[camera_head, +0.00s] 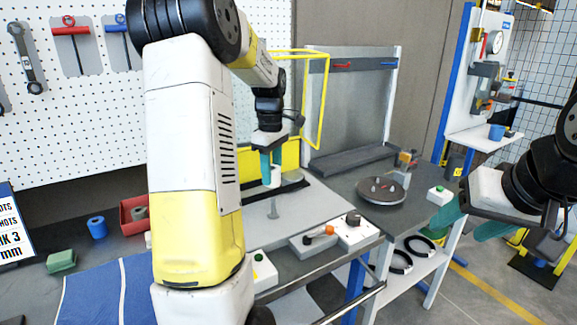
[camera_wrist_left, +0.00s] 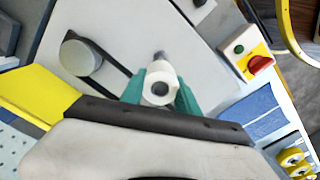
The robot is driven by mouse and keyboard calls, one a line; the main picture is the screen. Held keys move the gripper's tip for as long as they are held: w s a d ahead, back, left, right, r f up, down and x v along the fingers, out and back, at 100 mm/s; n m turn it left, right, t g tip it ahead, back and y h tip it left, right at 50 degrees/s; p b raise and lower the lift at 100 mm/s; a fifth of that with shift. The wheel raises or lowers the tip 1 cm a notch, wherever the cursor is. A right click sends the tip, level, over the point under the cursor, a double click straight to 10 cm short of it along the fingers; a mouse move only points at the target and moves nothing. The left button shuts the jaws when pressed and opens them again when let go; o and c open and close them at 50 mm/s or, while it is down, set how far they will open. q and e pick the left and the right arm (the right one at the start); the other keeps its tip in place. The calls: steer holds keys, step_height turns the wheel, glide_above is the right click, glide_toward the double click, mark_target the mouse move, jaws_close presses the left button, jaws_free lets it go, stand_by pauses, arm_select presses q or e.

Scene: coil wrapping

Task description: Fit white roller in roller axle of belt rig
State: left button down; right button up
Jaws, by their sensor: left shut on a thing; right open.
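My left gripper (camera_head: 271,160) has teal fingers shut on the white roller (camera_head: 272,179), held above the belt rig (camera_head: 318,205). In the left wrist view the white roller (camera_wrist_left: 158,88) sits between the teal fingers, its dark centre hole facing the camera. The roller axle (camera_head: 272,211) is a thin grey upright post on the plate, below the roller in the head view. Its tip (camera_wrist_left: 159,56) shows just beyond the roller in the wrist view. Roller and axle look apart. My right gripper (camera_head: 472,222) is open and empty at the right.
A grey drum (camera_wrist_left: 82,58) with a black belt stands on the rig. A yellow guard (camera_wrist_left: 40,92) borders it.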

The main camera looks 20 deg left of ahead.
mark_target(273, 213)
arm_select(q)
steer(key=shift+f, duration=1.75)
steer(key=shift+f, duration=3.45)
steer(key=c, duration=0.8)
jaws_free()
step_height(273, 213, up, 8)
steer(key=shift+f, duration=0.1)
